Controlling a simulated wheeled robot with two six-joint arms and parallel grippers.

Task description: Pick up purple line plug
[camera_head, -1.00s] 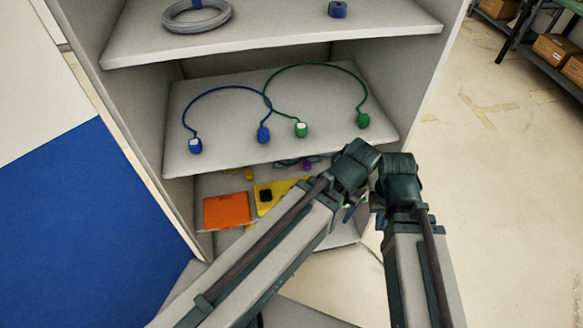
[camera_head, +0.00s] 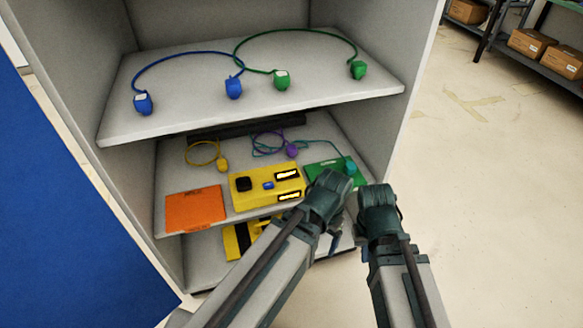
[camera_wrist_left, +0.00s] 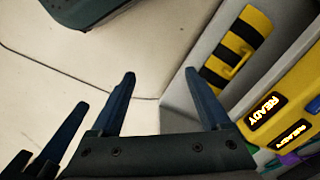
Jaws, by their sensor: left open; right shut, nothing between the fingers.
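The purple line plug (camera_head: 292,151) lies towards the back of the middle shelf, behind the yellow box. A purple cord loops to its left, beside a teal cord. A small purple patch (camera_wrist_left: 289,158) shows at the lower right of the left wrist view; I cannot tell whether it is the plug. My left gripper (camera_head: 335,242) is in front of the shelves, to the right of and nearer than the plug. Its two fingers (camera_wrist_left: 165,88) are apart with nothing between them. My right gripper (camera_head: 364,246) is beside it, pointing down, shut and empty.
The middle shelf (camera_head: 170,175) holds a yellow plug (camera_head: 222,165), an orange pad (camera_head: 195,208), a yellow box (camera_head: 252,188) reading READY and a green box (camera_head: 320,172) with a teal plug (camera_head: 350,167). Blue and green cords lie on the upper shelf (camera_head: 180,112).

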